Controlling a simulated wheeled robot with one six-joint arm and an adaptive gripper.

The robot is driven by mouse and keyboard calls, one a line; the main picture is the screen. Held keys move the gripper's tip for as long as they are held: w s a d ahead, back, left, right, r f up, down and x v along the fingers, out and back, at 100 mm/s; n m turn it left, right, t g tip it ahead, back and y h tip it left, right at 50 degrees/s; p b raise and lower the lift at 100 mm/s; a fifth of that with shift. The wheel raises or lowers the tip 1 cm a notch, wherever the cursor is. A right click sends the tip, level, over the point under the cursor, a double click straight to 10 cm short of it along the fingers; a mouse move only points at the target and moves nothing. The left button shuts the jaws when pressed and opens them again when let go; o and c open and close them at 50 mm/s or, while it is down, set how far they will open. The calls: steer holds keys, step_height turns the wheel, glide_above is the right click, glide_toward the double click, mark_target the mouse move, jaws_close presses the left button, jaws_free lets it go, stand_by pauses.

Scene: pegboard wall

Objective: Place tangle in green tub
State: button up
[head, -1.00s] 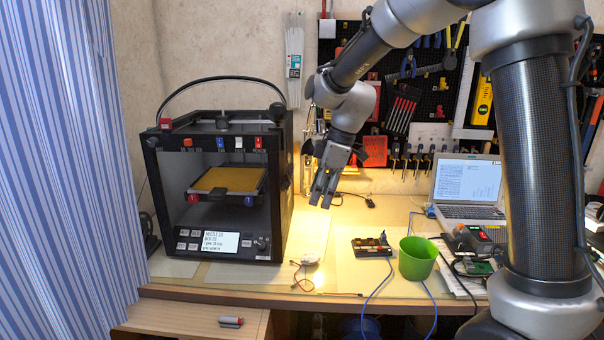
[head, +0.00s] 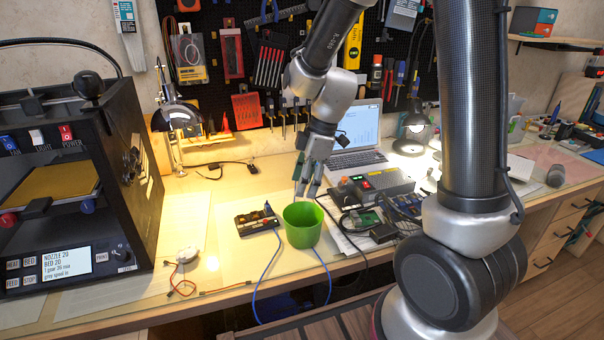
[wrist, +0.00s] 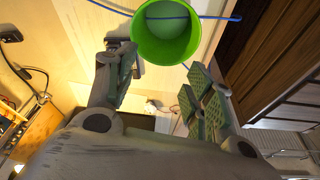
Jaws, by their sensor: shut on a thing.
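The green tub (head: 302,230) stands upright near the front edge of the workbench, and its open mouth faces up. In the wrist view the tub (wrist: 166,52) shows just beyond my fingertips. My gripper (head: 306,187) points down above the tub's rim. In the wrist view my gripper (wrist: 158,73) has its fingers some way apart, shut on a thin load that I take for the tangle. The tangle itself is hardly visible between the fingers, and its shape cannot be made out.
A black device (head: 257,219) with a blue cable sits left of the tub. A power supply (head: 372,187), wires and a laptop (head: 357,135) are behind and right. A white disc with wires (head: 187,255) lies left. A 3D printer (head: 75,190) fills the far left.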

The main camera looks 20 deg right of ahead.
mark_target(305, 209)
steer(key=shift+f, duration=4.65)
steer(key=o, duration=0.7)
steer(key=shift+o, duration=0.2)
step_height(305, 209, up, 7)
steer(key=shift+r, duration=0.1)
